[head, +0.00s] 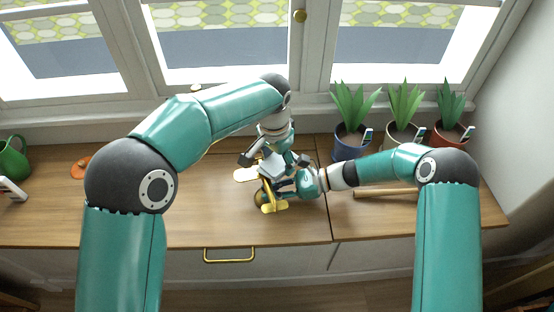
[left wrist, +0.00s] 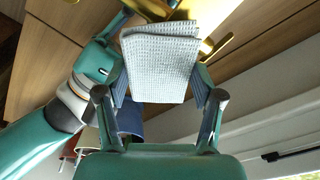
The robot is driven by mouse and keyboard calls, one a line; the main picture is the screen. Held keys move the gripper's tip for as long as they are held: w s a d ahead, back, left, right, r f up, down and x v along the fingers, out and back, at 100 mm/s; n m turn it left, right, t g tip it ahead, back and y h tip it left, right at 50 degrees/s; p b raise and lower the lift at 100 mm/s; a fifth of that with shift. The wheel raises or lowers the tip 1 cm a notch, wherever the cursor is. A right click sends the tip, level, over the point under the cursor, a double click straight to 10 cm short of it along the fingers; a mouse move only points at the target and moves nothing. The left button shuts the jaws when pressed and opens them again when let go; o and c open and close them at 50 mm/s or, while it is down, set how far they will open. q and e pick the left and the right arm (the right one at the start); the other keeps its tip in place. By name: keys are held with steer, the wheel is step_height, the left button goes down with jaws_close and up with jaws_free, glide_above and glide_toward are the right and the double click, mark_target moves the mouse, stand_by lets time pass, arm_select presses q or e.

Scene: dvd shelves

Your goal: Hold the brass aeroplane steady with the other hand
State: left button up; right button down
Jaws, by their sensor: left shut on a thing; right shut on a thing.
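The brass aeroplane (head: 268,208) stands on the wooden top in the middle of the head view, with a wing (head: 245,174) on the left. Its middle is hidden by the grippers and a folded pale blue-grey cloth (head: 274,168). My left gripper (head: 268,160) comes from above and is shut on the cloth, which lies against or just over the aeroplane. In the left wrist view the cloth (left wrist: 160,62) is between the fingers, with brass parts (left wrist: 232,46) behind it. My right gripper (head: 284,187) comes from the right and is shut on the aeroplane.
Potted plants in blue (head: 350,143), white (head: 402,139) and red (head: 452,138) pots stand at the back right. A wooden rod (head: 385,193) lies under my right arm. A green jug (head: 12,160) and an orange object (head: 80,167) are at the left.

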arm_select(q)
steer(key=shift+r, duration=2.85)
steer(key=shift+r, duration=1.5)
arm_select(e)
steer(key=c, duration=1.1)
jaws_free()
steer(key=shift+o, duration=0.2)
